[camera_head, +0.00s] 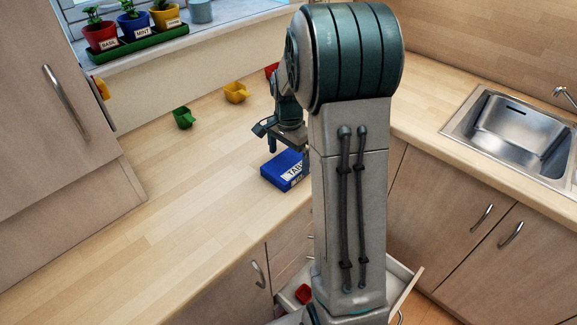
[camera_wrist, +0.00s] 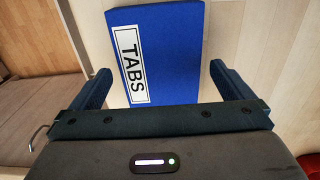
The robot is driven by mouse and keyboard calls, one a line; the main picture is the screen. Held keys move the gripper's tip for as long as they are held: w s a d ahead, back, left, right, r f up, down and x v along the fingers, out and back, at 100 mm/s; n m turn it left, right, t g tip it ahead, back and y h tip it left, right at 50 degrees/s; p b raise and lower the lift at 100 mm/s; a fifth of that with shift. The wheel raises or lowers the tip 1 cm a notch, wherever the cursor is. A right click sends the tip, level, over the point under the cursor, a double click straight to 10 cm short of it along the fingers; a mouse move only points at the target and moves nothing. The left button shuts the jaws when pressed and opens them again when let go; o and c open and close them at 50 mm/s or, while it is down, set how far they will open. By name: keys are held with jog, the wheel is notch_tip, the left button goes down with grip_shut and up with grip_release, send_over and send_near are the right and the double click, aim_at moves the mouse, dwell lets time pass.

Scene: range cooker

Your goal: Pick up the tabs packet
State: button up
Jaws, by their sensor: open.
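The tabs packet (camera_head: 285,170) is a blue box with a white "TABS" label. It lies on the wooden counter near its front edge, partly hidden behind my arm in the head view. My gripper (camera_head: 272,138) is just above it, pointing down. In the wrist view the packet (camera_wrist: 165,50) lies ahead of my gripper (camera_wrist: 157,80), between the lines of its two open fingers. The fingers are apart from the packet's sides and nothing is held.
Green (camera_head: 182,117) and yellow (camera_head: 236,92) cups stand behind on the counter. Potted herbs (camera_head: 133,25) sit on the windowsill. A sink (camera_head: 518,130) is at right. Below the counter edge, a drawer (camera_head: 402,285) is open with a red item (camera_head: 304,293) in it. The counter's left is clear.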

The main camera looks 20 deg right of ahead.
aim_at(289, 163)
jog(key=shift+f, duration=1.5)
jog(key=c, duration=1)
jog(key=shift+r, duration=0.15)
